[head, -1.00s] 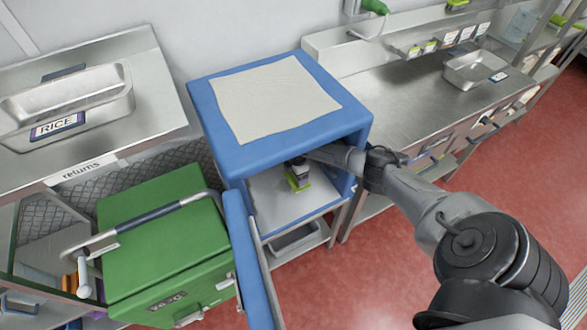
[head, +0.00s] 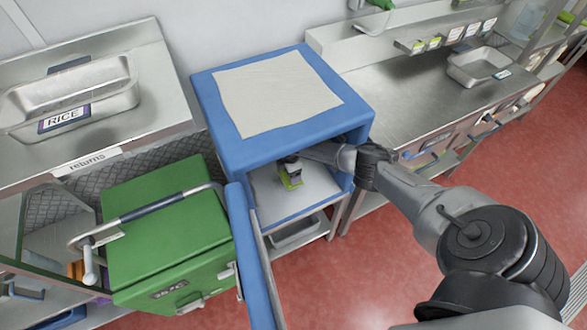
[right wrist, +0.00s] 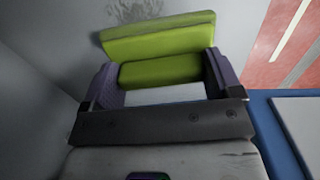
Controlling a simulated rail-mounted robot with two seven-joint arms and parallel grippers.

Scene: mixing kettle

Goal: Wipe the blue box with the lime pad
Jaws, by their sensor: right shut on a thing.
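The blue box (head: 232,148) stands in the middle of the head view with its front open and its blue door (head: 252,262) swung out. Its inside is pale grey. My right arm reaches in through the opening from the right. My right gripper (right wrist: 160,82) is shut on the lime pad (right wrist: 158,42), which sits between its fingers. The pad also shows small inside the box in the head view (head: 292,181). In the right wrist view a dark smudge (right wrist: 140,9) marks the grey inner surface just beyond the pad. I cannot tell whether the pad touches it. My left gripper is not in view.
A pale cloth (head: 277,92) lies on top of the box. A green box (head: 165,235) with a bar handle stands left of the open door. Steel counters (head: 405,90) flank the box. A pan marked RICE (head: 85,95) sits at left.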

